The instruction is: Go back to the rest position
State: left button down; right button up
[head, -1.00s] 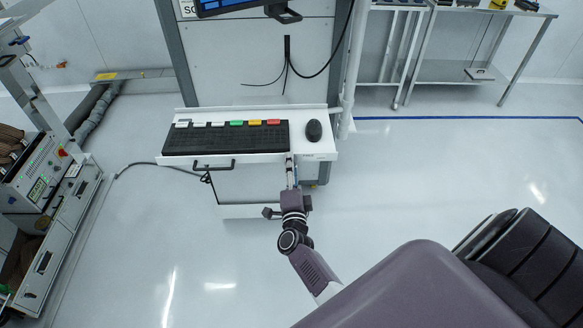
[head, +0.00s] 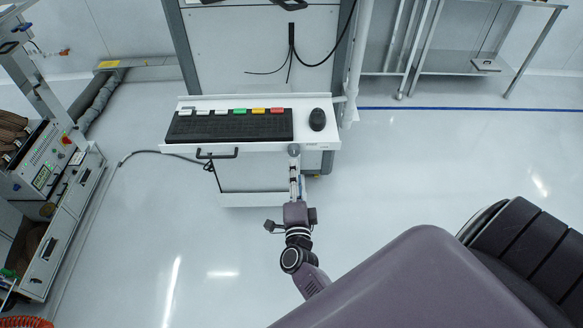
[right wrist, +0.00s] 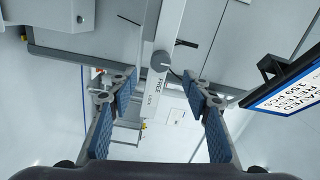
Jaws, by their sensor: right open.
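My right gripper (head: 295,190) is in front of the tray's lower edge in the head view, at the end of my purple-grey arm. In the right wrist view its two blue-padded fingers (right wrist: 160,88) stand wide apart, with nothing held between them. A grey lever with a round knob (right wrist: 160,60) and a plate marked FREE and LOCK show in the gap, seemingly beyond the fingertips. Contact cannot be made out. A grey knob also shows at the tray edge in the head view (head: 294,149). My left gripper is not in view.
A white tray (head: 262,146) carries a black keyboard (head: 220,128) and a mouse (head: 317,119). A black handle (head: 217,154) sits on its front. An equipment cart (head: 62,205) stands at left, a metal table (head: 470,50) at back right.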

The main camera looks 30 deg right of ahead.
jog(key=s+a+f+n+g+y, duration=0.1)
jog(key=s+a+f+n+y, duration=0.2)
jog(key=f, duration=0.4)
jog(key=a+f+n+y, duration=0.3)
jog(key=a+f+n, duration=0.3)
jog(key=f, duration=0.1)
jog(key=s+a+f+n+g+y, duration=0.2)
jog(key=s+f+n, duration=0.1)
jog(key=s+f, duration=0.35)
jog(key=s+a+f+n+g+y, duration=0.1)
jog(key=s+a+f+n+g, duration=0.3)
jog(key=f, duration=0.4)
jog(key=s+d+f+n+g, duration=0.2)
jog(key=s+f+n, duration=0.1)
jog(key=s, duration=0.7)
jog(key=s+d+f+n+g, duration=0.1)
jog(key=s+f+n+g, duration=0.2)
jog(key=s+f, duration=0.3)
jog(key=s+d+f+n+g, duration=0.2)
jog(key=s+f, duration=0.3)
jog(key=s, duration=1)
jog(key=shift+s+d+f+n, duration=0.2)
jog(key=shift+s+d+n, duration=0.1)
jog(key=shift+n, duration=0.2)
jog(key=shift+w, duration=0.1)
